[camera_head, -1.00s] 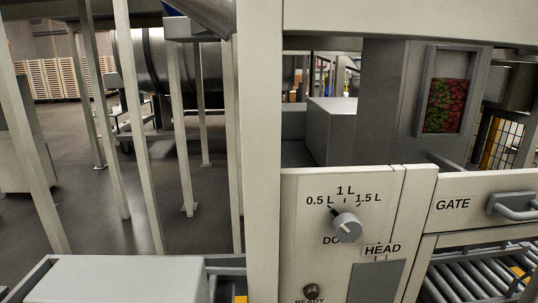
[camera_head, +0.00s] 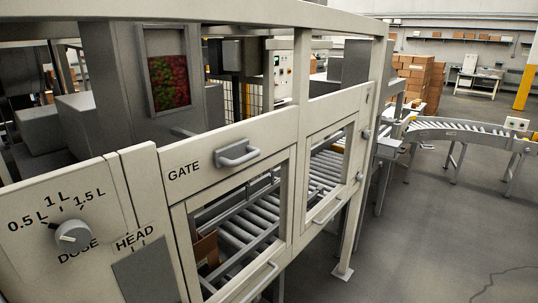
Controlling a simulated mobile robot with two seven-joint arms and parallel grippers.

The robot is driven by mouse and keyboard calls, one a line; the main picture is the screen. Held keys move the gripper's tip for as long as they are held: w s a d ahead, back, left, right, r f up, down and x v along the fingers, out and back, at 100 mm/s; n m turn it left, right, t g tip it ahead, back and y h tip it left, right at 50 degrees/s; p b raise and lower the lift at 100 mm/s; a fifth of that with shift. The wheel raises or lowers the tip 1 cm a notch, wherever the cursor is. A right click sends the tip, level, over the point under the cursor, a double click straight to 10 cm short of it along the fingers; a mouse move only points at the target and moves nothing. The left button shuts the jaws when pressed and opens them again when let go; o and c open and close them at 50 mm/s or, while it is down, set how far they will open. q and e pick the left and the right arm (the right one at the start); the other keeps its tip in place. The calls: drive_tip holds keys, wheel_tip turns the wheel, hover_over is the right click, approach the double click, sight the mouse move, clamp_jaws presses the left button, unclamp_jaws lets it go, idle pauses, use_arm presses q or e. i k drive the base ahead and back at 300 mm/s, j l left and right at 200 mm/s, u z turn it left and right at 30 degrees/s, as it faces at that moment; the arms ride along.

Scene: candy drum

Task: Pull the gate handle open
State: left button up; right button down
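The gate handle (camera_head: 237,154) is a grey bar handle on a light panel, right of the black word GATE (camera_head: 184,171). It sits on the upper rail of the machine front, above a framed opening that shows rollers. Nothing touches the handle. Neither of my grippers shows in the head view.
A dose knob (camera_head: 72,236) is on the panel at lower left. A window with red and green candy (camera_head: 169,81) is above. Rollers (camera_head: 247,222) and a brown carton (camera_head: 206,248) show through the opening. A curved conveyor (camera_head: 462,129) stands at right. The floor in front is clear.

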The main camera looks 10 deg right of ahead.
sight(237, 154)
drive_tip(key=i+l+z, duration=0.25)
drive_tip(key=z, duration=0.15)
drive_tip(key=i+l+z, duration=0.15)
drive_tip(key=z, duration=0.2)
drive_tip(key=i+j, duration=0.05)
drive_tip(key=i, duration=0.05)
